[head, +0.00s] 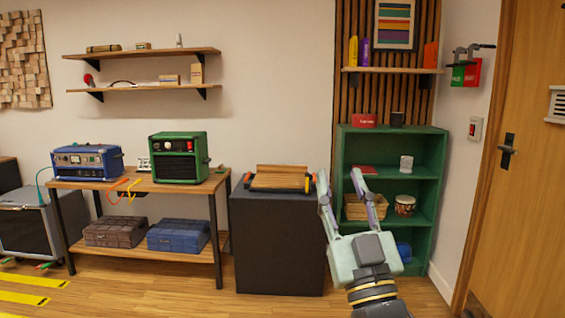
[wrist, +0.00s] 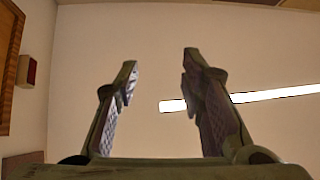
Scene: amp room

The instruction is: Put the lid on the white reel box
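My gripper (head: 340,176) is raised in front of the green shelf unit, its two fingers pointing up and spread apart with nothing between them. In the wrist view my gripper (wrist: 160,65) is also open and empty, facing a bare wall and a bright light strip. I cannot clearly pick out the white reel box or its lid. A small white item (head: 406,163) stands on the upper shelf of the green unit, and a small whitish item (head: 144,164) is between the two amplifiers; both are too small to identify.
The green shelf unit (head: 436,185) also holds a basket (head: 352,210) and a small drum (head: 404,205). A dark cabinet (head: 277,245) carries a wooden slatted item (head: 279,178). Left is a bench with a blue amplifier (head: 88,161) and a green amplifier (head: 179,157). A door (head: 520,190) is at right.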

